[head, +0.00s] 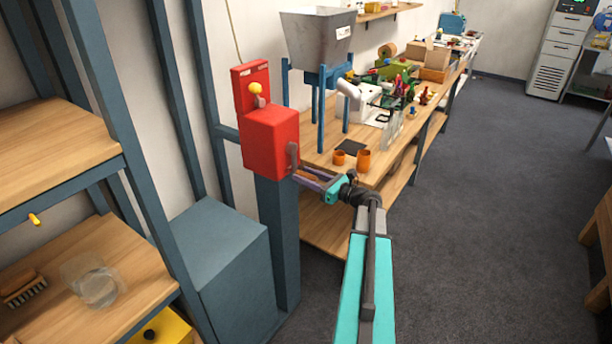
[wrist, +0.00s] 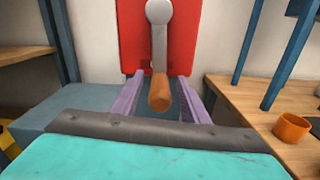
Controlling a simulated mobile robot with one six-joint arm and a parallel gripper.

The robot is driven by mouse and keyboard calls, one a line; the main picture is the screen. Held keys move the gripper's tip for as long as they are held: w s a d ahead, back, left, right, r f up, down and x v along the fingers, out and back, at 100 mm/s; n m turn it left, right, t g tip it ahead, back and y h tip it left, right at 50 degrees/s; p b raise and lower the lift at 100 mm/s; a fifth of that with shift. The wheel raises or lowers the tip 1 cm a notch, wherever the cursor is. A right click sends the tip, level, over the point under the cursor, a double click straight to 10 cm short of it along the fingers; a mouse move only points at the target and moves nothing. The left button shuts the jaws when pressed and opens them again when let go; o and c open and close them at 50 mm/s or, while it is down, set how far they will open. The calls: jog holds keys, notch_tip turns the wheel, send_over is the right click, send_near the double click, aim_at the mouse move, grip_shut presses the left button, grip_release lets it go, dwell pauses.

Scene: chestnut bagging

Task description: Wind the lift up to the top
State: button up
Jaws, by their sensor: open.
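The red winch box (head: 270,138) stands on a blue post, with a yellow-knobbed lever (head: 255,90) on its upper part. A grey crank arm (head: 293,155) is on the side of the box. In the wrist view, the crank arm (wrist: 159,45) hangs down from its pivot and ends in an orange-brown handle (wrist: 160,93). My gripper (head: 308,178) is at the crank. In the wrist view, my gripper (wrist: 159,88) is open, with one purple finger on each side of the handle and gaps on both sides.
A blue box-shaped body (head: 222,255) stands beside the post. Wooden shelves (head: 55,150) in blue uprights are at left. The grey floor (head: 480,200) at right is clear.

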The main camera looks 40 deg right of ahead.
grip_shut()
jog(key=shift+a+r+m+p, duration=0.1)
jog(key=shift+a+m+p, duration=0.25)
jog(key=shift+m+p, duration=0.1)
jog(key=shift+s+a, duration=0.15)
jog(key=shift+a, duration=0.5)
grip_release()
jog(key=shift+s, duration=0.1)
